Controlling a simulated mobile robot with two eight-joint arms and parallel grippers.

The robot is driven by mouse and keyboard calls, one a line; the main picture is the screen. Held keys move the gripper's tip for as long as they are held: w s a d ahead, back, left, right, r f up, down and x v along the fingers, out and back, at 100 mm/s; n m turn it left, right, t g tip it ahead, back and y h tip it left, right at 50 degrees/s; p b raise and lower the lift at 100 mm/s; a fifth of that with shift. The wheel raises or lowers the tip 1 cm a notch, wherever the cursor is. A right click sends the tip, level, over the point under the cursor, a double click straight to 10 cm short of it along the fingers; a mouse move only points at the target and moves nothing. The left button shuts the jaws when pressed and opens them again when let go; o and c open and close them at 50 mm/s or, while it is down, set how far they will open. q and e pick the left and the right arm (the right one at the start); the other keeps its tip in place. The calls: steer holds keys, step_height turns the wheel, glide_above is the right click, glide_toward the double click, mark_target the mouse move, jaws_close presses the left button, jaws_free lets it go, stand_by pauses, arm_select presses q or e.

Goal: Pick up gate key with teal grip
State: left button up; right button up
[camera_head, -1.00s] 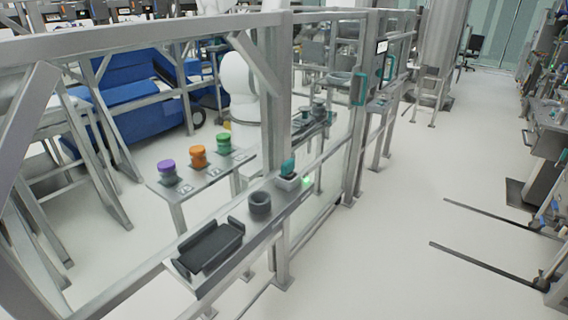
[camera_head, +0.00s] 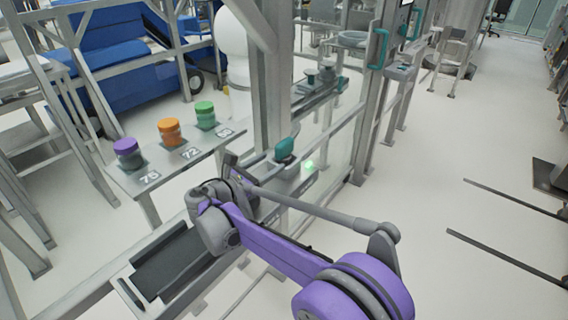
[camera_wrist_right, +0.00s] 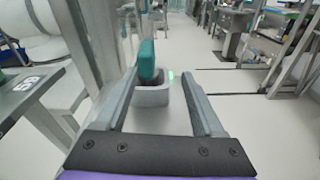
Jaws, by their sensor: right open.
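The gate key with the teal grip (camera_head: 285,148) stands upright in a light grey holder at the far end of a narrow shelf. In the right wrist view its teal grip (camera_wrist_right: 147,60) and the grey holder (camera_wrist_right: 152,95) appear in the gap between my fingers, nearer the left finger. My right gripper (camera_wrist_right: 158,76) is open and empty, pointing at the key. In the head view my right gripper (camera_head: 248,163) is just short of the key, partly hidden by its own wrist. I cannot tell whether the fingertips reach beside the grip. My left gripper is not in view.
A dark tray (camera_head: 175,262) lies at the near end of the shelf. Purple (camera_head: 127,152), orange (camera_head: 170,130) and green (camera_head: 205,113) capped jars stand on a numbered ledge behind. A metal post (camera_head: 270,90) rises close by the key. A green light (camera_head: 309,165) glows beside the holder.

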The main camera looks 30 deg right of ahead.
mark_target(284, 141)
steer(key=shift+n+t+h, duration=0.3)
steer(key=shift+n+h, duration=0.2)
steer(key=shift+n, duration=0.1)
steer(key=x, duration=0.3)
steer(key=w+x, duration=0.1)
steer(key=x, duration=0.3)
steer(key=w+a+x, duration=0.1)
steer(key=x, duration=0.2)
steer(key=shift+w+d+r, duration=0.3)
steer(key=shift+d+r, duration=0.05)
steer(key=shift+r, duration=0.05)
steer(key=shift+a, duration=0.1)
jaws_close()
stand_by(0.4)
